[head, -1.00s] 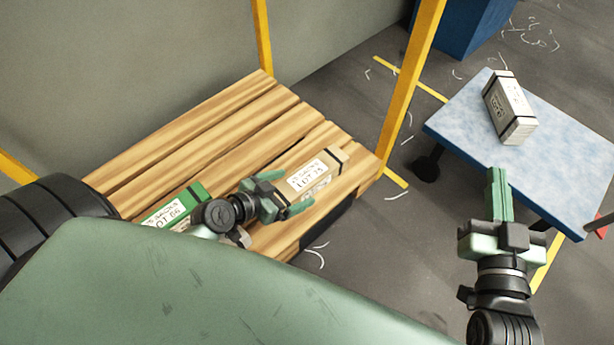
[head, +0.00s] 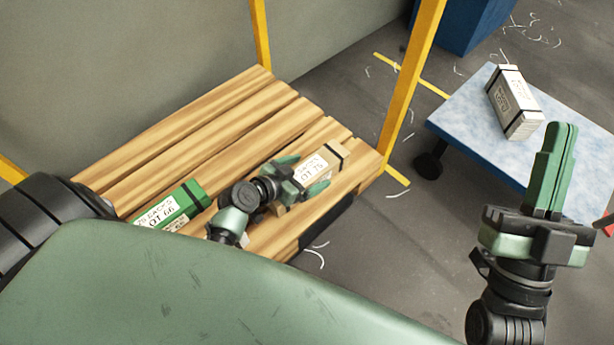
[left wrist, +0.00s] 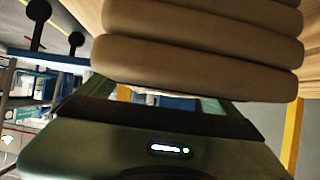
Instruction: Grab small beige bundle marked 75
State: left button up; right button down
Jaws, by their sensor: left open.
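The small beige bundle (head: 334,155) lies on the right end of the wooden pallet. It has a dark strap and a white label that appears to read LOT 75. My left gripper (head: 304,176) is open, with its green fingers spread on either side of the bundle's near end. I cannot tell whether they touch it. In the left wrist view, the bundle's beige folded layers (left wrist: 200,50) fill the upper part, very close; no fingers show there. My right gripper (head: 560,135) is raised at the right, its green fingers together with nothing between them.
A green-wrapped bundle marked LOT 66 (head: 172,207) lies on the pallet (head: 200,125), left of my left gripper. Yellow posts (head: 412,75) rise by the pallet.

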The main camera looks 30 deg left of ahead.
pick_arm(q)
jog(key=c, duration=1.8)
jog(key=shift+r, duration=0.1)
grip_shut()
jog(key=shift+r, duration=0.15)
